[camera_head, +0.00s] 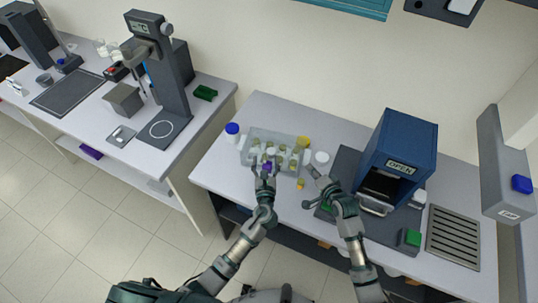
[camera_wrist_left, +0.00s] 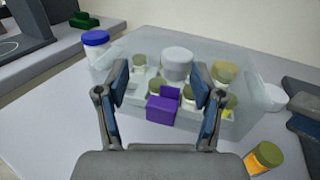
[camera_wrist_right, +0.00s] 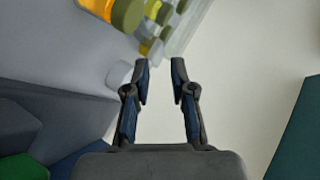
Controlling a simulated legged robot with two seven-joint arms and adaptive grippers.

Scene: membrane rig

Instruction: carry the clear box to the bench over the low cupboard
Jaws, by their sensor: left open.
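The clear box (camera_head: 247,153) stands on the right-hand bench (camera_head: 222,172) near its back left, with several capped vials inside. It also fills the middle of the left wrist view (camera_wrist_left: 240,75), and its edge shows in the right wrist view (camera_wrist_right: 190,32). My left gripper (camera_head: 266,168) is open at the box's near side, its fingers either side of a purple block (camera_wrist_left: 163,109) at the box front. My right gripper (camera_head: 317,174) is apart from the box, to its right. Its fingers (camera_wrist_right: 160,72) are spread and empty. I cannot tell which bench has a low cupboard beneath.
A blue-capped bottle (camera_head: 232,132) stands left of the box; an orange vial (camera_head: 300,184) and a white-capped jar (camera_head: 321,158) are at its right. A blue oven-like device (camera_head: 405,140) stands further right. The left bench (camera_head: 82,120) holds a tall dark instrument (camera_head: 172,85). A gap separates the benches.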

